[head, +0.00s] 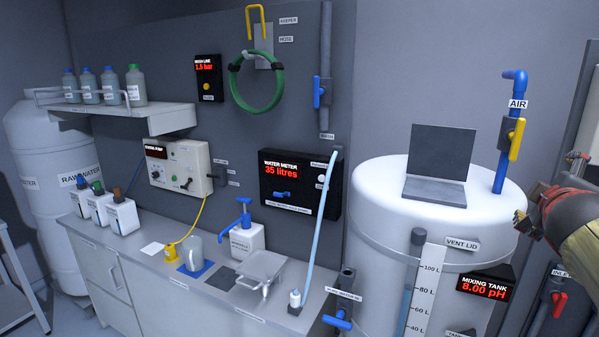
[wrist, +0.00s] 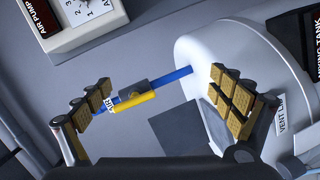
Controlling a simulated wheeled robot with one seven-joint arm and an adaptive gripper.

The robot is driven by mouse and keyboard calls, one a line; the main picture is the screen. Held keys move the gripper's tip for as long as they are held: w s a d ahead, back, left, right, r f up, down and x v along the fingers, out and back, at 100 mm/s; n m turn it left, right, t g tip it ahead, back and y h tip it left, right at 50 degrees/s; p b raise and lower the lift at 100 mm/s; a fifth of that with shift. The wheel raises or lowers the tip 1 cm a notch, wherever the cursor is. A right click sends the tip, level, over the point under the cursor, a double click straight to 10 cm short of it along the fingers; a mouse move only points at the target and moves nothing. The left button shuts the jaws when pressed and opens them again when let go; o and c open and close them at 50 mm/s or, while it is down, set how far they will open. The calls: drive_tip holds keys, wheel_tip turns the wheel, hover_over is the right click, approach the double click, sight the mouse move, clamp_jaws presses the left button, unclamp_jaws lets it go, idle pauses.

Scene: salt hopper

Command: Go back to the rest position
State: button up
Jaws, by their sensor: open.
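My gripper (head: 548,190) is at the right edge of the head view, beside the white mixing tank (head: 376,210) and in the air right of the blue air pipe. In the wrist view my gripper (wrist: 165,98) has its two padded fingers spread wide, with nothing held between them. The blue air pipe (wrist: 178,77) and its yellow valve handle (wrist: 134,101) show beyond the gap between the fingers, apparently untouched. In the head view the yellow handle (head: 516,139) lies roughly along the upright pipe, slightly tilted.
An open vent lid (head: 440,155) stands up on the tank top. The inlet pipe with a red valve (head: 558,303) is at the lower right, below my arm.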

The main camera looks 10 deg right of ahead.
drive_tip(key=s+a+f+m+g+y, duration=0.1)
drive_tip(key=s+a+f+m+g, duration=0.15)
drive_tip(key=f, duration=0.45)
drive_tip(key=s+a+f+m+g+y, duration=0.1)
drive_tip(key=s+a+f+m+y, duration=0.1)
drive_tip(key=s+a+f, duration=0.3)
drive_tip(key=s+a+f+m+g+y, duration=0.1)
drive_tip(key=a+f+m+g, duration=0.15)
drive_tip(key=f, duration=0.55)
drive_tip(key=s+a+f+y, duration=0.2)
drive_tip(key=s+a+f, duration=0.1)
drive_tip(key=a, duration=0.5)
drive_tip(key=s+a+f+y, duration=0.2)
drive_tip(key=s+a+f, duration=0.1)
drive_tip(key=a, duration=0.5)
drive_tip(key=s+a+f+n+y, duration=0.1)
drive_tip(key=s+a+f+y, duration=0.1)
drive_tip(key=a+f, duration=0.3)
drive_tip(key=a, duration=0.3)
drive_tip(key=shift+s+y, duration=0.4)
drive_tip(key=shift+f, duration=0.1)
drive_tip(key=shift+c, duration=0.8)
